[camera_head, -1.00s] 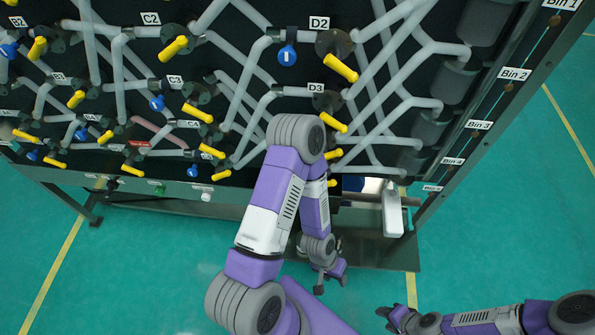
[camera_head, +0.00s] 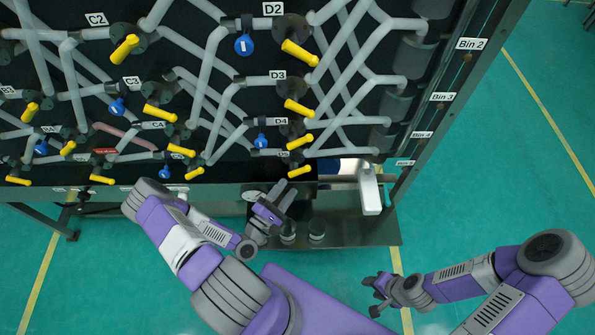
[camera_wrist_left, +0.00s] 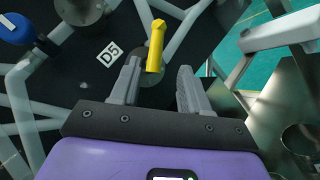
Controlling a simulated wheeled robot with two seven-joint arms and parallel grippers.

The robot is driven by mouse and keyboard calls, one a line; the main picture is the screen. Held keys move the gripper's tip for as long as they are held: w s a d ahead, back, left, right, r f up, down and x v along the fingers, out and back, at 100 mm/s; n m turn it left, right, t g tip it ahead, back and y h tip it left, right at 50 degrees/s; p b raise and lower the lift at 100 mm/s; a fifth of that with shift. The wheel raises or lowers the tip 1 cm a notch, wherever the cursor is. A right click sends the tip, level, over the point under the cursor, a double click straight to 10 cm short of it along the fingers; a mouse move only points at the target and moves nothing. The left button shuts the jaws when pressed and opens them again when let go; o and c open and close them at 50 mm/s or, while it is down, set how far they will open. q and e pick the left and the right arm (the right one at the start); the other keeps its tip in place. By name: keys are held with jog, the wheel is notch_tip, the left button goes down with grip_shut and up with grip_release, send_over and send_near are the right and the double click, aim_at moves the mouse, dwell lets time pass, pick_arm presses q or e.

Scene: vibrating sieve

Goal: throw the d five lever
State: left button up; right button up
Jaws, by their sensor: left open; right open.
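The D5 lever is a yellow handle (camera_head: 300,170) at the lower right of the pipe panel, just below the D4 lever (camera_head: 300,142). In the left wrist view the D5 lever (camera_wrist_left: 155,46) rises from a dark round hub, beside the D5 label (camera_wrist_left: 109,54). My left gripper (camera_head: 283,191) is open just below the lever in the head view. In the left wrist view its open fingers (camera_wrist_left: 158,72) lie either side of the lever's lower end; I cannot tell whether they touch it. My right gripper (camera_head: 372,295) is open and empty, low and away from the panel.
Other yellow levers, such as D3 (camera_head: 299,107), and blue tags (camera_head: 261,141) crowd the panel. A white box-like part (camera_head: 370,190) stands right of the lever, by the frame post (camera_head: 432,110). A metal shelf (camera_head: 370,232) lies below. The green floor is clear.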

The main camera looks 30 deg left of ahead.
aim_at(295, 175)
pick_arm(q)
jog(key=shift+w+a+r, duration=0.1)
jog(key=shift+a+r, duration=0.05)
jog(key=shift+r, duration=0.05)
jog(key=x, duration=0.7)
jog(key=shift+w+r, duration=0.1)
grip_shut()
